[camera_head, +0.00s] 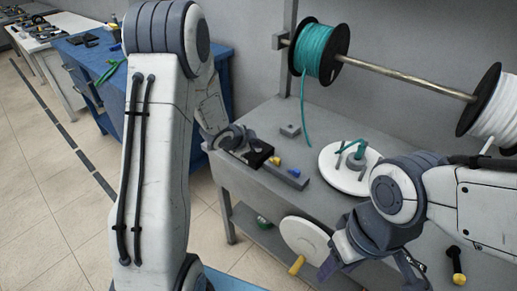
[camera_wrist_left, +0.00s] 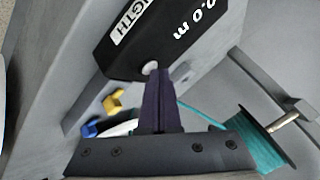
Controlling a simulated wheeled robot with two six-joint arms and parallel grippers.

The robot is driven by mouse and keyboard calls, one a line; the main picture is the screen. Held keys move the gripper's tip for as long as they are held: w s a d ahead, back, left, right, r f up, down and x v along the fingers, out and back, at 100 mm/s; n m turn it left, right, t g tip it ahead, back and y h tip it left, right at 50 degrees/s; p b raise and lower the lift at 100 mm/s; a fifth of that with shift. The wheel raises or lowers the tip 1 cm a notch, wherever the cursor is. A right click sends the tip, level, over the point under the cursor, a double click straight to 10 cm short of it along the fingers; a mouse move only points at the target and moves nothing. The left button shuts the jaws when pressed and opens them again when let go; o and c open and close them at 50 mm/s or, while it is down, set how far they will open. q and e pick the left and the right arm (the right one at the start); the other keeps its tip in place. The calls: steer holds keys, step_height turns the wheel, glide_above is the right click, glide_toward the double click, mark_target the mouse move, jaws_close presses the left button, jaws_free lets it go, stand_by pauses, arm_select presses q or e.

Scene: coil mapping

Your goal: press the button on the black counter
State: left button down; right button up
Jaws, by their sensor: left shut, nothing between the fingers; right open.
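The black counter (camera_head: 259,155) stands on the grey bench in the head view, just beyond my left gripper (camera_head: 246,146), which partly covers it. My right gripper (camera_head: 372,270) is open and empty at the front right of the bench.
A teal spool (camera_head: 319,53) and a white spool (camera_head: 497,108) hang on a metal rod. A white round plate (camera_head: 338,177) with teal cable lies on the bench (camera_head: 305,208). Yellow and blue knobs (camera_head: 294,172) sit beside the counter. Another white disc (camera_head: 303,240) is below.

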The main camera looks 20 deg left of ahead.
arm_select(q)
steer(key=shift+r+p, duration=0.6)
steer(key=shift+r, duration=0.15)
steer(key=shift+r, duration=0.15)
step_height(320, 180, up, 5)
steer(key=p, duration=0.4)
steer(key=shift+p, duration=0.35)
